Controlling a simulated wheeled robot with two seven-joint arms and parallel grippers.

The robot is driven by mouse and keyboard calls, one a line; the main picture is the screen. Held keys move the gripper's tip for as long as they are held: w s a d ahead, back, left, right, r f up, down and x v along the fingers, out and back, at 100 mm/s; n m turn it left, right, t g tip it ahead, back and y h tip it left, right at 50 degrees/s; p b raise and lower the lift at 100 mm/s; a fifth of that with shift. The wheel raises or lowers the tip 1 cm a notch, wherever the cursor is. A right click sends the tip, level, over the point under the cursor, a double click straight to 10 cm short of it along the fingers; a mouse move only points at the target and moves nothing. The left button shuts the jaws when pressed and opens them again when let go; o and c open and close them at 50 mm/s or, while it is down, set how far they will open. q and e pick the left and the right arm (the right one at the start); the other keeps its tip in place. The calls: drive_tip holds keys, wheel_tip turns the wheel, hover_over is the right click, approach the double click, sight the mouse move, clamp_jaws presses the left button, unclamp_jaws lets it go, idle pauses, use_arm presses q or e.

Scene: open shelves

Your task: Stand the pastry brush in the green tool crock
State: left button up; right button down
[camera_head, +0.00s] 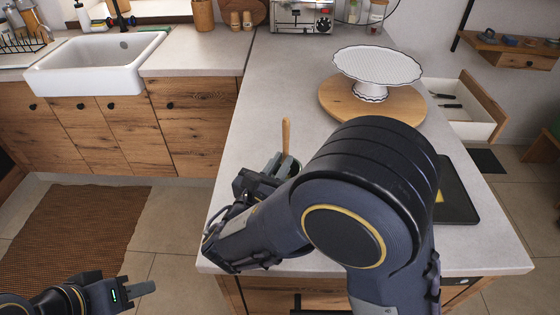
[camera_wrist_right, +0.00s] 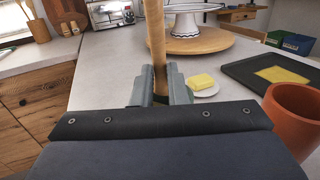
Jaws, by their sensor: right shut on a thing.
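The pastry brush shows as a pale wooden handle (camera_head: 286,137) standing upright from my right gripper (camera_head: 276,168) in the head view. In the right wrist view the handle (camera_wrist_right: 155,40) rises between the two fingers of the right gripper (camera_wrist_right: 161,85), which are shut on it, above the near part of the counter. The bristle end is hidden by the gripper. A small dark green patch shows low between the fingers; I cannot tell what it is. I cannot make out the green tool crock in either view. My left gripper (camera_head: 132,290) is over the floor at the lower left.
A terracotta pot (camera_wrist_right: 296,112) stands at the right in the wrist view, near a dark board (camera_wrist_right: 245,70) and a butter dish (camera_wrist_right: 212,90). A white cake stand (camera_head: 377,65) on a round wooden board (camera_head: 331,100) is farther back. The counter (camera_head: 260,95) left of it is clear.

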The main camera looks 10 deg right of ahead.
drive_tip(key=shift+f, duration=0.5)
drive_tip(key=c, duration=1.4)
unclamp_jaws()
drive_tip(key=shift+o, duration=0.2)
drive_tip(key=b+v, duration=0.1)
drive_tip(key=v, duration=0.6)
drive_tip(key=shift+s+a, duration=0.25)
drive_tip(key=shift+s, duration=0.1)
